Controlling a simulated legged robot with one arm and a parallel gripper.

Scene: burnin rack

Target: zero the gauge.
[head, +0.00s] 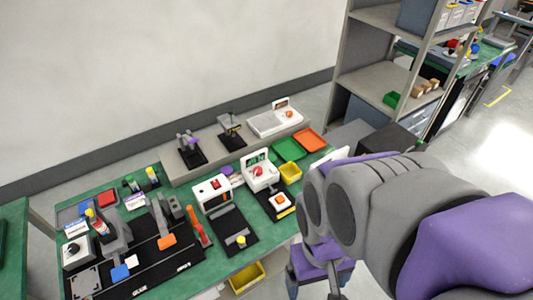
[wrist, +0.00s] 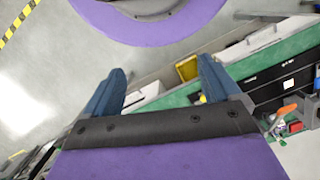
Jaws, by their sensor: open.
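I cannot tell for sure which device is the gauge. A white instrument with a small green display (head: 260,175) stands mid-bench in the head view. Left of it is a white box with a dark front panel and a red mark (head: 213,193). In front of the instrument, an orange button on a white block (head: 279,202) sits on a black mat. My gripper (wrist: 161,66) is open and empty in the wrist view, with its blue fingers spread apart. It is apart from the bench devices, above the floor and the bench edge.
The green bench (head: 180,283) holds a grey clamp stand, a red-handled tool (head: 199,228), green and orange trays (head: 310,139) and a yellow bin (head: 290,172). A shelf rack (head: 370,84) stands at right. My arm hides the bench's right end.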

